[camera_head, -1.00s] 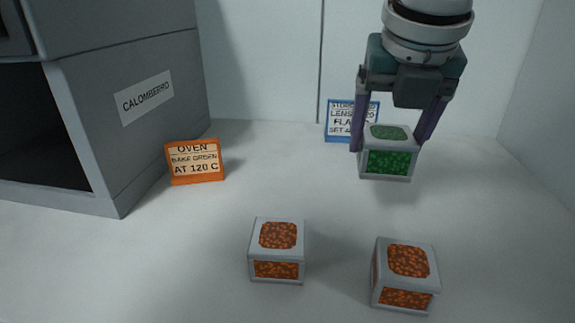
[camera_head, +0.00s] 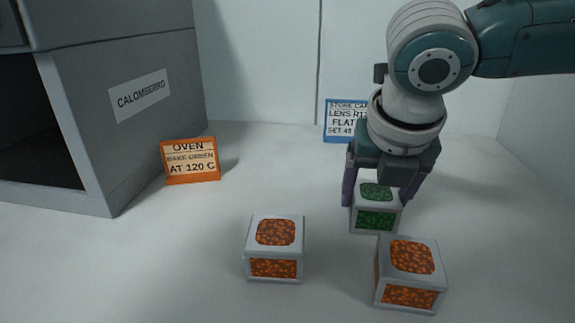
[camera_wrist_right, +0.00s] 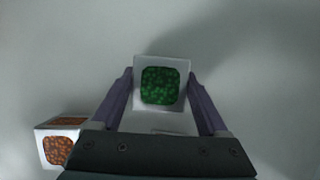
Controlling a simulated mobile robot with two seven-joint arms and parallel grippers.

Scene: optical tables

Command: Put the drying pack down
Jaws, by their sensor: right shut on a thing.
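The drying pack held is a white-framed cube with green beads (camera_head: 376,219), right of centre in the head view. My right gripper (camera_head: 378,200) is shut on it from above, one purple finger on each side. In the right wrist view the green pack (camera_wrist_right: 160,86) sits between the fingers of the gripper (camera_wrist_right: 160,98). Whether its base touches the table cannot be told for certain. Two similar packs with orange beads stand on the table, one to the left (camera_head: 274,248) and one close in front, to the right (camera_head: 410,273). My left gripper is not in view.
A grey oven (camera_head: 130,150) with an open dark chamber stands at the left. An orange oven sign (camera_head: 191,162) stands beside it. A blue-framed sign (camera_head: 338,122) stands at the back wall, partly hidden by my arm. The white table (camera_head: 270,180) is clear in the middle.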

